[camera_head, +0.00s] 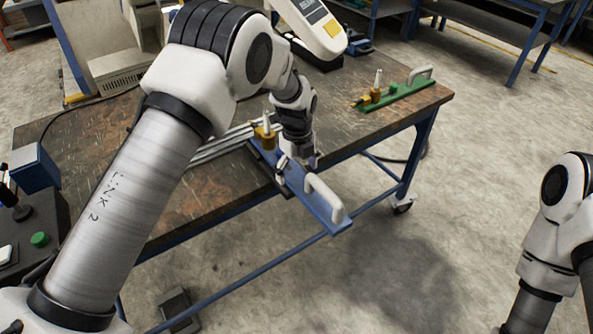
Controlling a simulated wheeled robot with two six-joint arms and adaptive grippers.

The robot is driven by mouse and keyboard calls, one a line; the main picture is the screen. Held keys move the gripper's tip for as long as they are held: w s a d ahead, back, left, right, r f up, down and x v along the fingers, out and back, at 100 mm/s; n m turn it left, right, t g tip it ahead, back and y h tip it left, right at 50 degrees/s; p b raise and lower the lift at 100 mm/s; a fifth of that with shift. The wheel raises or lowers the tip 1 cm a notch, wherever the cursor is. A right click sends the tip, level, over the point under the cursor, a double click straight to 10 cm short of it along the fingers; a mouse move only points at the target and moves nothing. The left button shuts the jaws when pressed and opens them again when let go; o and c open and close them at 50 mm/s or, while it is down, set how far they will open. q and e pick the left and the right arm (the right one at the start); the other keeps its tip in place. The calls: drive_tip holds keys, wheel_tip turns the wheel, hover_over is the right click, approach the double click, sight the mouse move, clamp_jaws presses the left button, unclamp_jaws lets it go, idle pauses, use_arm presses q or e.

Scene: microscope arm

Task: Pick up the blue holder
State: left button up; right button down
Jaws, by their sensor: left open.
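The blue holder (318,205) is a long blue bar with a white handle at its near right end and yellow and white fittings at its far left end. It lies at the front edge of the worktable, and its handle end sticks out past the edge. My left gripper (300,162) is open at the middle of the bar, pointing down. I cannot tell whether its fingers touch the bar, as the wrist hides part of them. My right gripper is out of view; only part of my right arm shows at the right edge.
A green holder (405,92) with a white handle lies on the worktable (215,195) at the back right. Metal rails (222,143) lie left of the blue holder. A white machine (312,28) stands behind. A blue box (35,167) is at the left.

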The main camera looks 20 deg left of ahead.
use_arm(q)
drive_tip(key=shift+w+f, duration=0.2)
drive_tip(key=shift+f, duration=0.75)
drive_tip(key=shift+s+r, duration=0.1)
drive_tip(key=shift+s, duration=0.05)
drive_tip(key=shift+c, duration=0.6)
clamp_jaws()
drive_tip(key=shift+r, duration=0.15)
